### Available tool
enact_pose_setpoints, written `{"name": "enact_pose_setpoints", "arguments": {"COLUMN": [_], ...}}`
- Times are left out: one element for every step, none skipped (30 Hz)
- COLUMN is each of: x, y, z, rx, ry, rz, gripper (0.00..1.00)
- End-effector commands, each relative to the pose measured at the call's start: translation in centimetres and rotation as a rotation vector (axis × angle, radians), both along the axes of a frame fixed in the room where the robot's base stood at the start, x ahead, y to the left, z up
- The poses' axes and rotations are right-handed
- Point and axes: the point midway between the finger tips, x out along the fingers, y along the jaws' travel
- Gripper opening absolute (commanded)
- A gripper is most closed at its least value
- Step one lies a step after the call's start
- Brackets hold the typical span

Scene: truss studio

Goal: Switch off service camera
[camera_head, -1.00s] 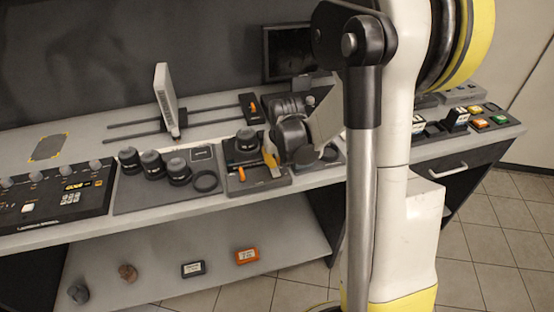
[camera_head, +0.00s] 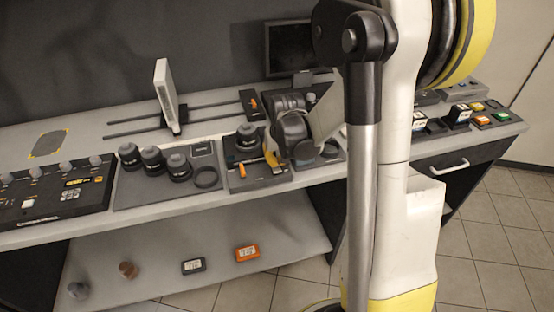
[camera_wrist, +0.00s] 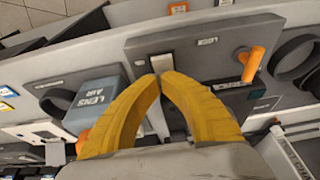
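A grey panel (camera_wrist: 215,65) marked "LENS" carries an orange lever (camera_wrist: 252,63) and a small pale rocker or button (camera_wrist: 162,64). In the head view this panel (camera_head: 275,180) sits on the bench front, with its orange lever (camera_head: 249,169) and a dark round lens-like body (camera_head: 247,138) behind. I cannot tell for sure which item is the service camera. My gripper (camera_wrist: 157,77) has yellow fingers with tips nearly together and nothing seen between them. The tips are right at the near end of the pale rocker; contact is unclear. In the head view my gripper (camera_head: 271,159) is partly hidden by my wrist.
A grey block marked "LENS AIR" (camera_wrist: 95,102) lies left of my fingers. A dark ring (camera_wrist: 292,52) is at right. On the bench are several lenses (camera_head: 153,164), a control console (camera_head: 55,197) and an upright white panel (camera_head: 166,90). A black monitor (camera_head: 291,47) stands behind.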

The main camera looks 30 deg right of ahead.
Motion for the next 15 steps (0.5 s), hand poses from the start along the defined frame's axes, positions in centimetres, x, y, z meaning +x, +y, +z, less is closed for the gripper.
{"name": "enact_pose_setpoints", "arguments": {"x": [-0.24, -0.35, -0.48, -0.55, -0.61, -0.64, -0.65, -0.65, -0.64, -0.64, -0.64, -0.63, -0.64, -0.63, -0.60], "y": [0.06, 0.09, 0.13, 0.15, 0.16, 0.17, 0.18, 0.18, 0.17, 0.17, 0.18, 0.18, 0.18, 0.18, 0.18], "z": [0.19, 0.25, 0.32, 0.34, 0.37, 0.38, 0.37, 0.37, 0.36, 0.36, 0.36, 0.36, 0.37, 0.40, 0.54], "rx": [0.000, 0.000, 0.000, 0.000, 0.000, 0.000, 0.000, 0.000, 0.000, 0.000, 0.000, 0.000, 0.000, 0.000, 0.000], "ry": [0.000, 0.000, 0.000, 0.000, 0.000, 0.000, -0.001, -0.001, -0.001, -0.001, -0.001, -0.001, -0.001, -0.001, -0.001], "rz": [0.000, 0.000, 0.000, 0.000, 0.000, 0.000, 0.000, 0.000, 0.000, 0.000, 0.000, 0.000, 0.000, 0.000, 0.000], "gripper": [0.00, 0.00, 0.00, 0.00, 0.00, 0.00, 0.00, 0.00, 0.00, 0.00, 0.00, 0.00, 0.00, 0.00, 0.00]}}
